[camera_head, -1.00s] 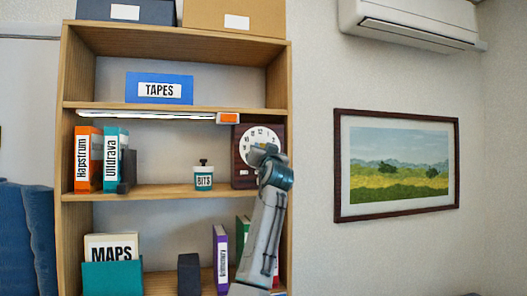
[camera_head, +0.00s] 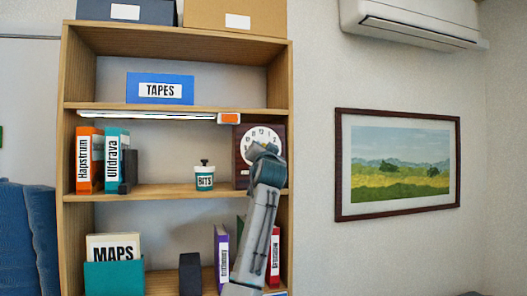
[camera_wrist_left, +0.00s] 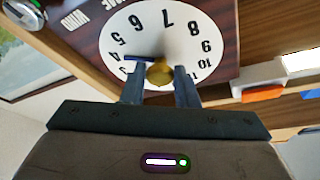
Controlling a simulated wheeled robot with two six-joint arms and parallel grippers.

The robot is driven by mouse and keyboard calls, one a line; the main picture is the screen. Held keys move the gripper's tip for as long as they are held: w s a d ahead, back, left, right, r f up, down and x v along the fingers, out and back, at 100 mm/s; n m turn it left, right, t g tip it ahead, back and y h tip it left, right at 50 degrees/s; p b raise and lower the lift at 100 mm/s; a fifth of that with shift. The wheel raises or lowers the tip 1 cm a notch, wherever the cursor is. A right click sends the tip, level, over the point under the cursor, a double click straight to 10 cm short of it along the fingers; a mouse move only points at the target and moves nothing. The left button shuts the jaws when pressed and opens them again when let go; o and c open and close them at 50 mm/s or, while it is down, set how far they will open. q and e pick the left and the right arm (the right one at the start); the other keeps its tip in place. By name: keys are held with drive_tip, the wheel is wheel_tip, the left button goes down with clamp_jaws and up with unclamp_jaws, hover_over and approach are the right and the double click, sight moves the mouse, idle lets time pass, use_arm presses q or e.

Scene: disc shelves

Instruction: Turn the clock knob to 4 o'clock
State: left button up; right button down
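The clock (camera_head: 242,165) stands at the right end of the middle shelf, a dark box with a round white dial. In the left wrist view the dial (camera_wrist_left: 185,45) appears nearly upside down. A dark pointer (camera_wrist_left: 140,58) reaches from by the knob toward the 4. In the head view my left gripper (camera_head: 266,151) covers the lower right of the dial and hides the knob. My right gripper is in neither view.
A light bar with an orange end (camera_head: 229,118) runs under the shelf just above the clock. The bookcase's right side panel (camera_head: 290,80) is close to my gripper.

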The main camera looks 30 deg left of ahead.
use_arm(q)
drive_tip(key=o, duration=0.4)
drive_tip(key=b+v, duration=0.5)
drive_tip(key=v, duration=0.5)
drive_tip(key=shift+s+d+f, duration=0.15)
drive_tip(key=shift+s+d, duration=0.1)
